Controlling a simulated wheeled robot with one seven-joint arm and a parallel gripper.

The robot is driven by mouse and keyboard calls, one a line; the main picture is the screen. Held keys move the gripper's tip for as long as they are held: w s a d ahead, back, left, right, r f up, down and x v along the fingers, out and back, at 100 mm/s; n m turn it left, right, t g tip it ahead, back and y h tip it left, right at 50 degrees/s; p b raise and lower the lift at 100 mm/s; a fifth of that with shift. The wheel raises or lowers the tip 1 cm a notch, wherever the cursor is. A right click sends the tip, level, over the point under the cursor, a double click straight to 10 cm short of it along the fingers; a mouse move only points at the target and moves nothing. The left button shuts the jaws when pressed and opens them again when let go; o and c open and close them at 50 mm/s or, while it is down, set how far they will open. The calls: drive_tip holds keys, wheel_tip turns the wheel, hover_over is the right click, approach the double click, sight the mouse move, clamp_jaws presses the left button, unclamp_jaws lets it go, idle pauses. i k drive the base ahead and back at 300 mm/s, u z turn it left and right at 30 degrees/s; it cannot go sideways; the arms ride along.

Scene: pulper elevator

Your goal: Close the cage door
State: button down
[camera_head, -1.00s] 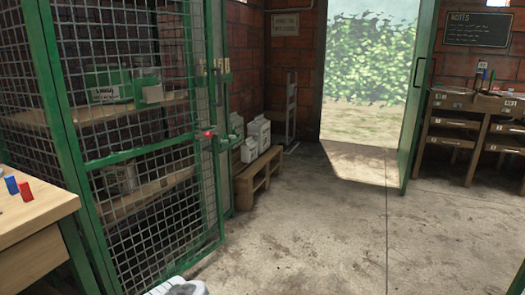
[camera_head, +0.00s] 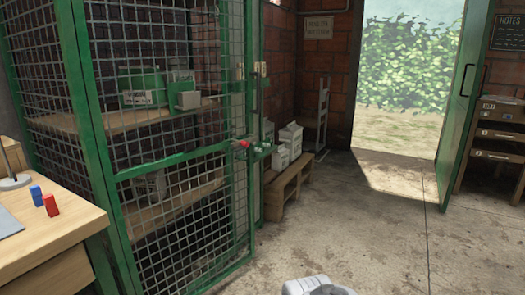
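The cage door (camera_head: 185,150) is a green-framed wire mesh panel on the left half of the view. A red knob (camera_head: 244,143) sits at mid-height on its free right edge. Next to it, a green latch piece (camera_head: 262,147) is on the cage's upright post (camera_head: 258,100). The door's free edge looks close to the post, and its lower corner stands nearer to me than the post's foot. I cannot tell how wide the gap is. A pale grey part of my arm shows at the bottom edge; my gripper's fingers are not seen.
A wooden workbench (camera_head: 45,245) with a blue and a red small item stands at left, close to the cage. Wooden shelves (camera_head: 135,118) with boxes are behind the mesh. A pallet (camera_head: 288,187) with white containers stands beyond. The concrete floor (camera_head: 350,235) is clear.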

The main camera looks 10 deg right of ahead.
sight(183, 100)
drive_tip(key=u, duration=0.05)
drive_tip(key=i, duration=0.85)
drive_tip(key=u, duration=0.45)
